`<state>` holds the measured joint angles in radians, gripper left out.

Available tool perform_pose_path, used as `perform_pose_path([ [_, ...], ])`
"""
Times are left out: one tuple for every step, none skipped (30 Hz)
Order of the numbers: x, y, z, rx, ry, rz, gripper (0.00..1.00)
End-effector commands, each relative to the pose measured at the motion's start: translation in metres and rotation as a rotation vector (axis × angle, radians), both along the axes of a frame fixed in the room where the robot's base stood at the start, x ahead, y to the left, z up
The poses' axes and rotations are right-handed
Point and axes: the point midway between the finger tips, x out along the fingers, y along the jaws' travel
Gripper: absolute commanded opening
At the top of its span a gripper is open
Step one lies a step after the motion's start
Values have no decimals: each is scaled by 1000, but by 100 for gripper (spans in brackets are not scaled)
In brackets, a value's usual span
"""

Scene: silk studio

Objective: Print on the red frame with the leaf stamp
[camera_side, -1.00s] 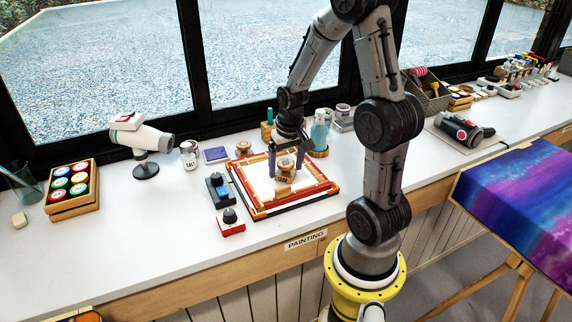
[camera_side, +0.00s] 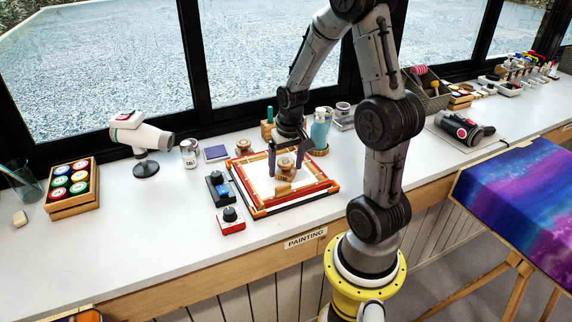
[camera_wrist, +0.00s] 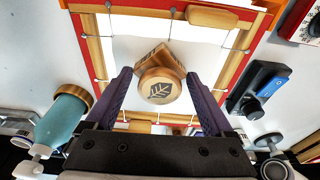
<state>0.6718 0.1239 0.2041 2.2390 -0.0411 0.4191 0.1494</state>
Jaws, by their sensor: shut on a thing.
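The leaf stamp is a wooden block with a round knob marked with a leaf (camera_wrist: 158,88); its knob also shows in the side view (camera_side: 286,162). My gripper (camera_side: 286,168) is shut on it, with a purple finger on either side of the knob. In the wrist view my gripper (camera_wrist: 158,90) points at the white area inside the red frame (camera_wrist: 75,42). The red frame (camera_side: 240,184) lies flat on the bench, with a wooden inner frame. The stamp is over its white middle. Whether its underside touches the white surface cannot be told.
A blue-and-black device (camera_side: 217,188) and a red-based knob box (camera_side: 231,219) stand left of the frame. Another wooden stamp (camera_side: 243,147) and a purple pad (camera_side: 215,153) are behind it. A teal bottle (camera_side: 320,130) stands behind right.

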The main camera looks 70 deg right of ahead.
Motion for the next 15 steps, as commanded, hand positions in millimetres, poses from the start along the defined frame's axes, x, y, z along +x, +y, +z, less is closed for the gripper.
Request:
perform_pose_path([
  [-1, 1, -2, 4, 5, 0, 51],
  [-1, 1, -2, 4, 5, 0, 51],
  [-1, 1, -2, 4, 5, 0, 51],
  [-1, 1, -2, 4, 5, 0, 51],
  [-1, 1, -2, 4, 6, 0, 51],
  [-1, 1, -2, 4, 6, 0, 51],
  [-1, 1, -2, 4, 6, 0, 51],
  [-1, 1, -2, 4, 6, 0, 51],
  [-2, 1, -2, 5, 6, 0, 51],
  [-2, 1, -3, 5, 6, 0, 51],
  [-2, 1, -2, 5, 6, 0, 51],
  [-2, 1, -2, 5, 6, 0, 51],
  [-1, 1, 0, 4, 6, 0, 51],
  [-1, 1, 2, 4, 5, 0, 51],
  [-1, 1, 5, 3, 3, 0, 51],
])
